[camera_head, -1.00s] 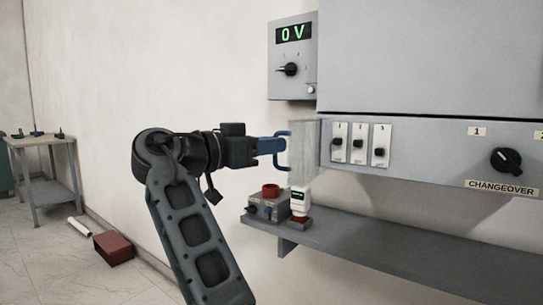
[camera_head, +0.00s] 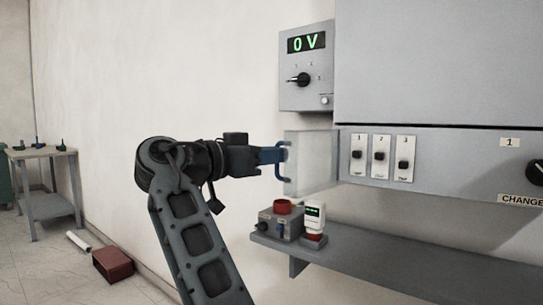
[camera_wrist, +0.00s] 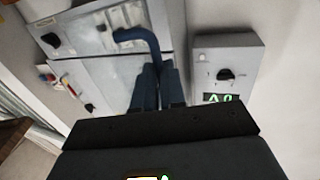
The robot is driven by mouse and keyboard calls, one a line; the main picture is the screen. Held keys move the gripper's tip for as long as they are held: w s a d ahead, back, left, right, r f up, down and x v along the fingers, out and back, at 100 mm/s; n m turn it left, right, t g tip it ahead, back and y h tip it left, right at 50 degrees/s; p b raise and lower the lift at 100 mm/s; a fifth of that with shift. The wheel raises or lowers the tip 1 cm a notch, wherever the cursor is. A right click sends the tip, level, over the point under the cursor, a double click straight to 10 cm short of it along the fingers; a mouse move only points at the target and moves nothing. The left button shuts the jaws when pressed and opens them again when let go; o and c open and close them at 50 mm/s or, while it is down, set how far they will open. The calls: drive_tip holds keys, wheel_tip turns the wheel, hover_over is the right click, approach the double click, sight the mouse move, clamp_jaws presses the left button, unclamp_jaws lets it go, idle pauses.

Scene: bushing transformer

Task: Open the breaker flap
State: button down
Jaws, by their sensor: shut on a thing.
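The breaker flap (camera_head: 312,162) is a clear, pale panel standing out from the left end of the grey cabinet strip. It is swung away from the three numbered breakers (camera_head: 380,157), which are uncovered. A blue handle (camera_head: 279,163) is on the flap's outer edge. My gripper (camera_head: 272,155) is shut on this handle, reaching it from the left. In the wrist view, the blue handle (camera_wrist: 148,42) curves up from between the blue fingers of my gripper (camera_wrist: 158,82). The exact grip contact is partly hidden.
A voltage box (camera_head: 306,66) reading 0 V is on the wall above the flap. A shelf (camera_head: 370,257) below holds a small control box (camera_head: 281,222) and a white meter (camera_head: 314,221). A side table (camera_head: 45,153) and a red box (camera_head: 113,264) are at the left.

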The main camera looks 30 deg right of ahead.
drive_tip(key=c, duration=1.2)
unclamp_jaws()
drive_tip(key=a, duration=0.7)
drive_tip(key=shift+s+a, duration=0.15)
drive_tip(key=shift+a, duration=0.2)
drive_tip(key=shift+f, duration=0.15)
